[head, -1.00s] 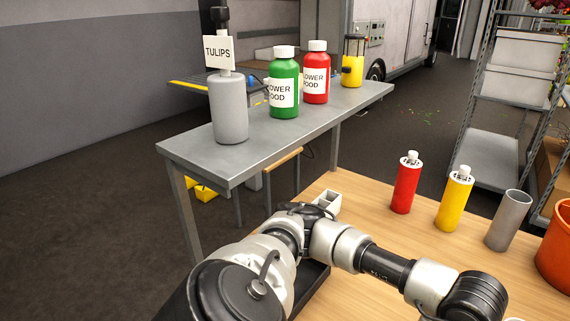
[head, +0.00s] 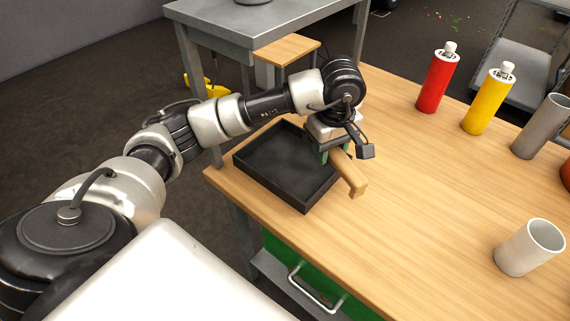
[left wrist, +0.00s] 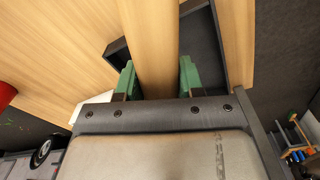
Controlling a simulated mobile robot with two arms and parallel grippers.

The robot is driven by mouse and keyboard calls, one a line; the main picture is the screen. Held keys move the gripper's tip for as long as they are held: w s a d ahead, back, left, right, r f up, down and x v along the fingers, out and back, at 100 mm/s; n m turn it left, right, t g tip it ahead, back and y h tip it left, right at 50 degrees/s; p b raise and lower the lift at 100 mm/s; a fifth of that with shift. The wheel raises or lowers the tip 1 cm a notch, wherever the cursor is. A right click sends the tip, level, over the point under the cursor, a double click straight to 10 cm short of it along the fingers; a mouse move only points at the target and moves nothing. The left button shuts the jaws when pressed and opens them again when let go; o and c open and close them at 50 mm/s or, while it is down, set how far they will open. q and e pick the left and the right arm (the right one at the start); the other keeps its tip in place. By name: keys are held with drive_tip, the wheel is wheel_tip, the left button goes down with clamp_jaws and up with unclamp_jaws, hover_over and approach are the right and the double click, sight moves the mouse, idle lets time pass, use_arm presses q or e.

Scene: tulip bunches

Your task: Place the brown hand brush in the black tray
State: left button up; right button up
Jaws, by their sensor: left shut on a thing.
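The brown hand brush (head: 351,177) is held in my left gripper (head: 336,154), whose green fingers are shut on it. In the left wrist view the brush (left wrist: 150,45) runs up between the two fingers (left wrist: 157,80). The black tray (head: 262,183) lies on the wooden table near its left corner and looks empty where it shows. The gripper is at the tray's right side, and the brush's near end sticks out right of the rim. In the left wrist view the tray (left wrist: 203,45) shows behind the brush. Bristles cannot be made out. My right gripper is out of view.
A red bottle (head: 437,80), a yellow bottle (head: 488,100) and a grey cylinder (head: 541,127) stand at the table's back right. A white cup (head: 528,248) is at the front right. The wooden table (head: 420,200) is clear between. A grey metal table (head: 225,28) stands behind.

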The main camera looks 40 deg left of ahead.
use_arm(q)
drive_tip(key=w+n, duration=0.3)
drive_tip(key=n, duration=0.2)
hover_over(296, 156)
wheel_tip(296, 156, down, 6)
drive_tip(key=shift+f, duration=0.25)
drive_tip(key=shift+a+f, duration=0.1)
drive_tip(key=shift+f, duration=0.1)
wheel_tip(296, 156, down, 4)
drive_tip(key=shift+r+m, duration=0.1)
drive_tip(key=shift+m, duration=0.2)
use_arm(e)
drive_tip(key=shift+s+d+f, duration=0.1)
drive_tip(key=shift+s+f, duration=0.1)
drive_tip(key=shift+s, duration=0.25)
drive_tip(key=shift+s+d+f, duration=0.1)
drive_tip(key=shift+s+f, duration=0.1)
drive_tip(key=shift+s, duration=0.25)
